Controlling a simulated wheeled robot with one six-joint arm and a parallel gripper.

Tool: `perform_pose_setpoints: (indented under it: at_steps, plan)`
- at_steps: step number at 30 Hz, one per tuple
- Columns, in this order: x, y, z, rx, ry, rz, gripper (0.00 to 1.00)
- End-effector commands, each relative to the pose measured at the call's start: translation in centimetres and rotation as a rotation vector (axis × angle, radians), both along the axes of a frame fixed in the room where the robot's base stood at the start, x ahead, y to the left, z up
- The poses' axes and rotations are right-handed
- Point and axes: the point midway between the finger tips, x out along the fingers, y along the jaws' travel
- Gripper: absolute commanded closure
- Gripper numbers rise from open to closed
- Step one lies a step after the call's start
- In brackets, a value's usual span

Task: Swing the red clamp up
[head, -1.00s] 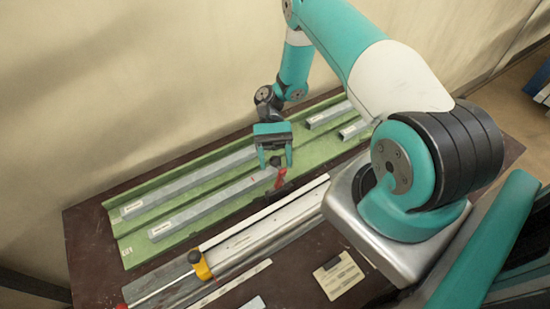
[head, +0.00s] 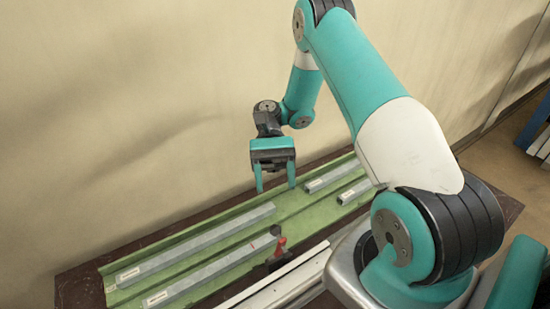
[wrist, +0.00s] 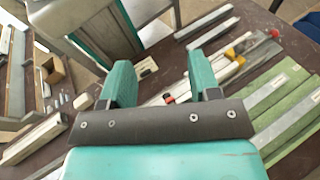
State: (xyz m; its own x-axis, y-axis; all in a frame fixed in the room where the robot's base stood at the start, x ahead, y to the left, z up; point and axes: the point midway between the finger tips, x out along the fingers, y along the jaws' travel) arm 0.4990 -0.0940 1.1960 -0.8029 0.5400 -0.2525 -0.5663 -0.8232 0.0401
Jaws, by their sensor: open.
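The red clamp (head: 281,244) stands at the near edge of the green tray in the head view. Its red lever looks upright, with a dark knob at the top and a dark base below. My gripper (head: 275,188) is open and empty, with its fingers pointing down, well above the clamp and apart from it. In the wrist view, my gripper's (wrist: 160,68) two teal fingers are spread. A small red part, likely the clamp (wrist: 168,98), shows between and beyond them, partly hidden by the gripper body.
The green tray (head: 225,248) holds several grey profiles (head: 205,242). A pale rail (head: 290,283) lies in front. In the wrist view, a yellow block (wrist: 230,53) sits farther along. The wall stands behind the bench. The air around my gripper is clear.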

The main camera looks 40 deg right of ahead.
Motion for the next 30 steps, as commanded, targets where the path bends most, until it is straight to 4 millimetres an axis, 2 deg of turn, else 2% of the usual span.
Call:
perform_pose_setpoints:
  at_steps: [1, 6, 18, 19, 23, 26, 30]
  plan:
    - [0.0, 0.0, 1.6, 0.0, 0.0, 0.0, 0.43]
    - [0.0, 0.0, 2.8, -0.001, 0.001, 0.0, 0.43]
    - [0.0, 0.0, 3.0, 0.0, 0.0, 0.0, 0.43]
    - [0.0, 0.0, 3.0, 0.0, 0.0, 0.0, 0.48]
    - [0.1, 0.5, 3.1, 0.004, -0.022, 0.005, 0.78]
    - [0.3, 1.9, 3.4, 0.014, -0.09, 0.02, 1.0]
    - [0.1, 5.4, 4.3, 0.046, -0.278, 0.067, 1.0]
